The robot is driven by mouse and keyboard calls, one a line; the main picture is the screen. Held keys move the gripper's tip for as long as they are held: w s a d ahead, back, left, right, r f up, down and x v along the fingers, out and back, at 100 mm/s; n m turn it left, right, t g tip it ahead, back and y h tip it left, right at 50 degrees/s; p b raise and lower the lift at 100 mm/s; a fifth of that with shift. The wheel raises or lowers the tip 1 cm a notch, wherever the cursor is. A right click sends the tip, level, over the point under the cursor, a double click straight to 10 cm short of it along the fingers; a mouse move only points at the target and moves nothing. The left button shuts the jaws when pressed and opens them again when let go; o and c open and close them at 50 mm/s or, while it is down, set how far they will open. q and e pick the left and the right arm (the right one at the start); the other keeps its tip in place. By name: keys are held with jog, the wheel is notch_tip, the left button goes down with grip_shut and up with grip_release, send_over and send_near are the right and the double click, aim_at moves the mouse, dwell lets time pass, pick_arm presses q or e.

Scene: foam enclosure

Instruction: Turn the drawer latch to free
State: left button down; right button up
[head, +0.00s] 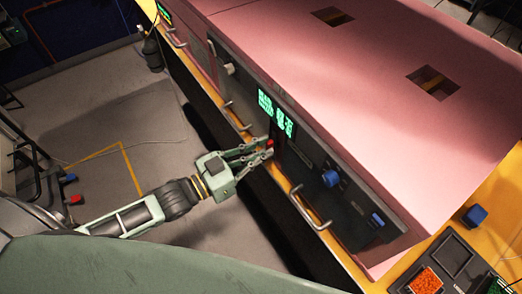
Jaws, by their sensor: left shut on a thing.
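The drawer latch appears as a small red knob (270,143) on the dark front panel (348,206) of the pink foam enclosure (350,90). My left gripper (268,149) reaches in from the left, its fingers at the panel and shut on the red knob. The fingers partly cover the knob, so its exact turn angle cannot be told. My right gripper is not in the view.
The panel bears a blue knob (331,178), a green lit display (276,112) and metal handles, one (310,210) sticking out below. A yellow bench edge runs beneath. At the lower right are a dark tray (452,258) and a blue block (474,215). Grey floor lies open at left.

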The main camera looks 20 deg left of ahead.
pick_arm(q)
jog(key=shift+f, duration=0.1)
jog(key=c, duration=1.8)
grip_release()
jog(key=shift+c, duration=0.2)
jog(key=shift+s+a, duration=0.1)
jog(key=v, duration=1.1)
jog(key=shift+s+a, duration=0.25)
jog(key=shift+s, duration=0.05)
